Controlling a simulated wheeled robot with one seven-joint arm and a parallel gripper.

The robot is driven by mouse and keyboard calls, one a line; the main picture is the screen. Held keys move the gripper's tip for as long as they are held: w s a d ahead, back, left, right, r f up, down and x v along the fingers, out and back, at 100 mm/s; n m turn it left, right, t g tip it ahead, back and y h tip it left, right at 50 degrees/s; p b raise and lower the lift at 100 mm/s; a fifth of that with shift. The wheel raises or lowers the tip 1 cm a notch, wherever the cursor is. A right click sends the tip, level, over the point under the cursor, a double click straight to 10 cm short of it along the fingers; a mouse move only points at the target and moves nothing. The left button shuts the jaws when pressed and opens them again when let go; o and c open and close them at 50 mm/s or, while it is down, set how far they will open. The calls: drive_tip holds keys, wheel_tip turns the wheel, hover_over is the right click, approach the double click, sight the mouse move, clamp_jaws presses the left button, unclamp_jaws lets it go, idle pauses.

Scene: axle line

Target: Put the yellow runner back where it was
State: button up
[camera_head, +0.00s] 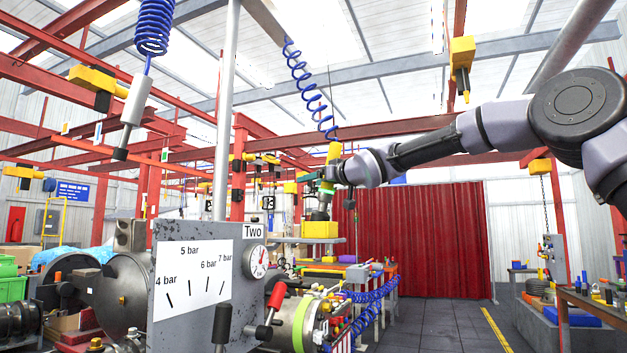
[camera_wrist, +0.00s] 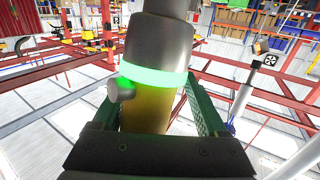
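The yellow runner (camera_head: 333,152) hangs at the lower end of a blue coiled hose (camera_head: 311,90), near the middle of the head view. My gripper (camera_head: 327,186) is at its body, with a green band showing there. In the wrist view the runner (camera_wrist: 147,108) stands between my two green fingers (camera_wrist: 155,115). It has a dark grey section, a lit green band, a side knob and a dull yellow section. The fingers lie close along both sides and appear shut on it. The runner's far end is cut off by the wrist view's top edge.
A grey tool (camera_head: 135,100) hangs from another blue coil at the left. A panel (camera_head: 195,280) marked 4 to 7 bar, with a gauge (camera_head: 257,262) labelled Two, stands in front. A yellow box (camera_head: 320,230) is below my gripper. A red curtain (camera_head: 425,240) is behind; floor is clear there.

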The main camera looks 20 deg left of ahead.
drive_tip(key=shift+r, duration=0.15)
drive_tip(key=shift+s+d, duration=0.25)
drive_tip(key=shift+d, duration=0.2)
drive_tip(key=v, duration=1.1)
drive_tip(key=shift+s, duration=0.1)
